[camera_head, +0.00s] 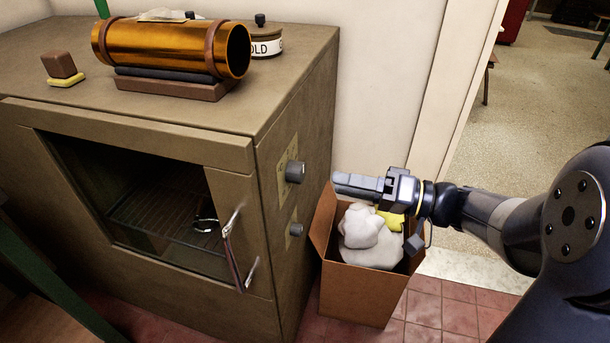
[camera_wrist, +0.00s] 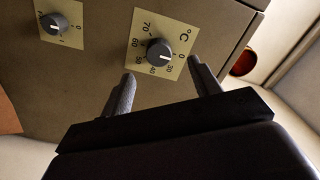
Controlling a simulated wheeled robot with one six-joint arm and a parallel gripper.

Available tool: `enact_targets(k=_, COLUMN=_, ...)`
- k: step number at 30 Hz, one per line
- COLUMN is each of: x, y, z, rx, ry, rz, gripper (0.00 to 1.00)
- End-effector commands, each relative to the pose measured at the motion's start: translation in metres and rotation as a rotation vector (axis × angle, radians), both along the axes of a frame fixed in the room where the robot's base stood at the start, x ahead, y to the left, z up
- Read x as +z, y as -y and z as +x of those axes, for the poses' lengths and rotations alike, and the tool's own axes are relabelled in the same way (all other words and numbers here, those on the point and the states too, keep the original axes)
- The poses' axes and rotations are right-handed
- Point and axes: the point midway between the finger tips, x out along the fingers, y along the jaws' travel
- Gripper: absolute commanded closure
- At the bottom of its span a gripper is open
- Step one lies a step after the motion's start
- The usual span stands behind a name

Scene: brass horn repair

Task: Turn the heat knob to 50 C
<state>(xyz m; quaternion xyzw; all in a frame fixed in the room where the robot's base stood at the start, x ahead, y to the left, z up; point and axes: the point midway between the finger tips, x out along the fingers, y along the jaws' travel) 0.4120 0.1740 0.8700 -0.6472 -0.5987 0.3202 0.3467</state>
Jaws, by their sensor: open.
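The heat knob (camera_head: 295,172) is a dark grey dial on the upper part of the oven's right side. In the wrist view the heat knob (camera_wrist: 159,51) sits on a cream °C plate (camera_wrist: 184,20) marked 0, 30, 40, 50, 60 and 70. Its white mark appears to point toward the 0. My gripper (camera_head: 338,183) is level with the knob and a short way to its right. In the wrist view my gripper (camera_wrist: 160,69) is open and empty, its fingertips on either side of the knob's lower edge in the picture, apparently short of it.
A second knob (camera_head: 296,229), with 0 and 1 on its plate, is below. The oven (camera_head: 200,150) has a glass door with a handle (camera_head: 235,250). A cardboard box (camera_head: 358,295) of rags stands under my gripper. A brass tube (camera_head: 165,48) lies on top.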

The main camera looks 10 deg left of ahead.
Motion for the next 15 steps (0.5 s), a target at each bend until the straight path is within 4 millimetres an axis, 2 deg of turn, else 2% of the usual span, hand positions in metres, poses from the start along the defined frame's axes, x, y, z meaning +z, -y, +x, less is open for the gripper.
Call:
enact_targets(k=6, x=0.000, y=-0.039, z=0.002, rx=0.006, ry=0.000, rz=0.000, gripper=0.41)
enact_targets(k=15, x=0.000, y=-0.076, z=0.005, rx=0.002, ry=0.001, rz=0.000, gripper=0.41)
